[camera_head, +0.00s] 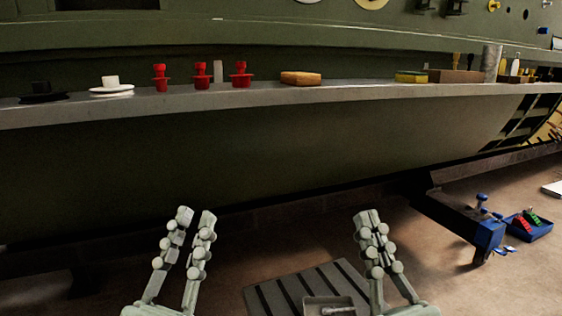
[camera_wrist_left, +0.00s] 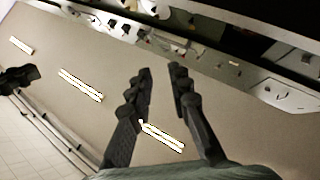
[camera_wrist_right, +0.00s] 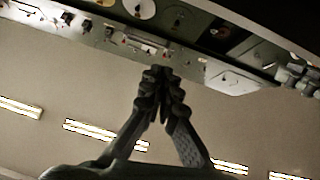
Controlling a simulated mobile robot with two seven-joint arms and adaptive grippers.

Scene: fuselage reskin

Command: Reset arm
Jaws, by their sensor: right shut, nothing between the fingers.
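My left gripper (camera_head: 195,222) is at the lower left of the head view, fingers pointing up, with a gap between the fingertips. It also shows in the left wrist view (camera_wrist_left: 160,75), open and empty. My right gripper (camera_head: 371,218) is at the lower right of the head view, its fingers together at the tips. In the right wrist view (camera_wrist_right: 161,76) the fingertips meet with nothing between them. Both grippers are in front of and below the shelf, apart from everything.
A long grey ledge (camera_head: 350,92) runs across the green fuselage. On it are red plugs (camera_head: 201,77), a white disc piece (camera_head: 111,88), an orange block (camera_head: 301,78) and a yellow sponge (camera_head: 411,77). A blue tray (camera_head: 541,231) lies on the floor at right.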

